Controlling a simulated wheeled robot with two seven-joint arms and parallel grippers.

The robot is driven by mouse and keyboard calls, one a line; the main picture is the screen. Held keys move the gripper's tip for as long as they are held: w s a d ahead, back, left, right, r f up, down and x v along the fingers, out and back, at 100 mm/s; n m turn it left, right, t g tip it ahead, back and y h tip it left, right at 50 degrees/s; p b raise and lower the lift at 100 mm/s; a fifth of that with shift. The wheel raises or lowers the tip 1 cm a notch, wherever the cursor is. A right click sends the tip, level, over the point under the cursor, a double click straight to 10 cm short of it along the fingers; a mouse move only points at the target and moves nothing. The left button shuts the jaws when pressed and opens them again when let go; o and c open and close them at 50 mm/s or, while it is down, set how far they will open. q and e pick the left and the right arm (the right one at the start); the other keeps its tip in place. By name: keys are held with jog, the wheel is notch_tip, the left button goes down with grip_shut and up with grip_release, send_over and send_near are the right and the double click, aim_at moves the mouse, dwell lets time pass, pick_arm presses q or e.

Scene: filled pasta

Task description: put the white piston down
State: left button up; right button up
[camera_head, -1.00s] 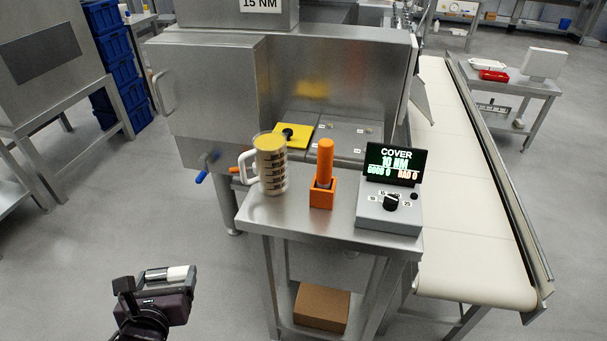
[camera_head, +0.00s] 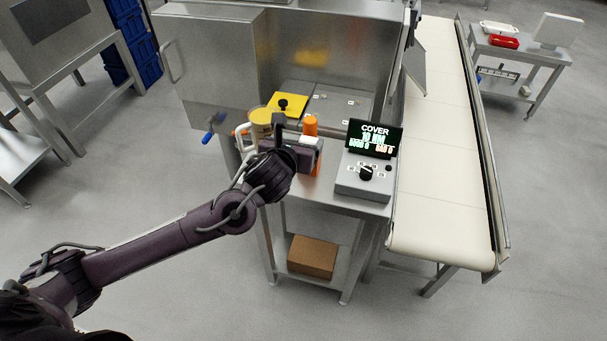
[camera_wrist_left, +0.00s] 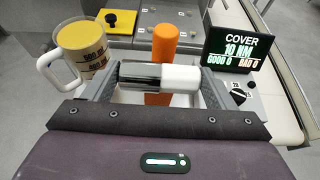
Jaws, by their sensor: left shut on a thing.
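The white piston (camera_wrist_left: 180,79) is a short cylinder with a white end and a shiny metal end, lying crosswise in the left wrist view. My left gripper (camera_wrist_left: 160,80) is shut on it, one finger at each end. In the head view my left gripper (camera_head: 298,146) is over the small steel table (camera_head: 325,197), between the measuring jug and the control box. The gripper and wrist hide most of the piston there, and I cannot tell its height above the table. My right gripper is not in view.
A measuring jug (camera_wrist_left: 80,47) with yellow contents stands to the left. An upright orange handle (camera_wrist_left: 164,45) stands just beyond the piston. A control box (camera_head: 362,178) with a lit display (camera_head: 374,138) is on the right. A conveyor (camera_head: 440,150) runs alongside the table.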

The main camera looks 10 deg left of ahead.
pick_arm(q)
jog(key=p, duration=0.1)
send_over(299, 191)
notch_tip(299, 191, down, 10)
jog(key=shift+r, duration=0.1)
jog(key=shift+f+p, duration=0.3)
jog(key=shift+f, duration=2.1)
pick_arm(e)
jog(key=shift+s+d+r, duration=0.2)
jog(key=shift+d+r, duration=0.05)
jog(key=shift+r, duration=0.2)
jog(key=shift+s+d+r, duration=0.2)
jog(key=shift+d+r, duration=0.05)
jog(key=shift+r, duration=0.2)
pick_arm(q)
jog(key=o, duration=1.1)
jog(key=shift+f, duration=0.15)
jog(key=shift+o, duration=0.2)
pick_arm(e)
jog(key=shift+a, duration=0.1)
pick_arm(q)
jog(key=b+v, duration=0.1)
jog(key=v, duration=1.1)
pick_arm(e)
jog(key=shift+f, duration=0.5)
pick_arm(q)
jog(key=shift+a, duration=0.1)
